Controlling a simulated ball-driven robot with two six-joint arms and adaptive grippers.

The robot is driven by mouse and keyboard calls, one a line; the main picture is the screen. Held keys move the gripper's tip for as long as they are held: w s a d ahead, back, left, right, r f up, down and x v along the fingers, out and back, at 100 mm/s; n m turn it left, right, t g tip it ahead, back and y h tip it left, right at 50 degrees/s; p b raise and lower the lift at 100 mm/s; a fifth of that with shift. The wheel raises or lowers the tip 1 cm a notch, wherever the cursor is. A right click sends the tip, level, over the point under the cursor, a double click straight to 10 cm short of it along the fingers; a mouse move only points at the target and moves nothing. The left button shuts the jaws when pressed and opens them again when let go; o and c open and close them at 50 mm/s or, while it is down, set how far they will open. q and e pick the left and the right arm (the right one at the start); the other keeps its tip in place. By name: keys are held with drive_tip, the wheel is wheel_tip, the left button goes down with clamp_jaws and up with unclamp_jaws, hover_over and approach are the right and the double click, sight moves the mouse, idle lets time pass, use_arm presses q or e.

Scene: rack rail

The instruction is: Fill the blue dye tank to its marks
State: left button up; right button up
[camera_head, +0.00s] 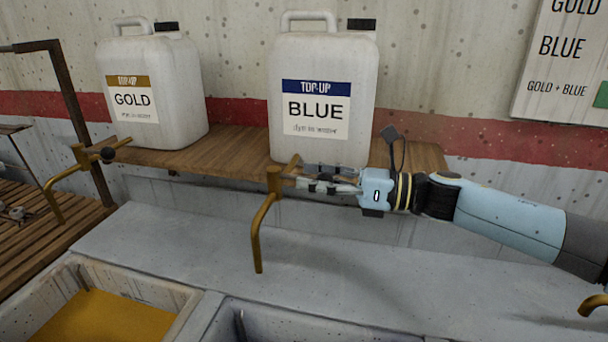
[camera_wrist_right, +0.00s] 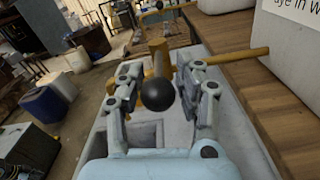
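The white BLUE top-up canister (camera_head: 322,70) stands on the wooden shelf. Its brass tap (camera_head: 262,225) points down in front of the shelf, towards the blue dye tank (camera_head: 310,332), which is cut off by the lower picture edge. That tank's level and marks cannot be seen. My right gripper (camera_head: 310,180) is at the tap from the right. In the right wrist view its fingers (camera_wrist_right: 162,80) are apart, with the tap's round black knob (camera_wrist_right: 158,94) between them. Neither finger clearly presses on it. My left gripper is not in view.
The GOLD canister (camera_head: 145,80) stands left on the shelf (camera_head: 225,150), with its own brass tap (camera_head: 60,190). A tank of gold liquid (camera_head: 105,318) lies below left. A grey ledge (camera_head: 330,270) runs beneath the shelf. Another brass spout (camera_head: 592,303) shows at far right.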

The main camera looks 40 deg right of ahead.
drive_tip(key=shift+x, duration=1)
drive_tip(key=shift+s, duration=0.1)
drive_tip(key=shift+c, duration=0.4)
clamp_jaws()
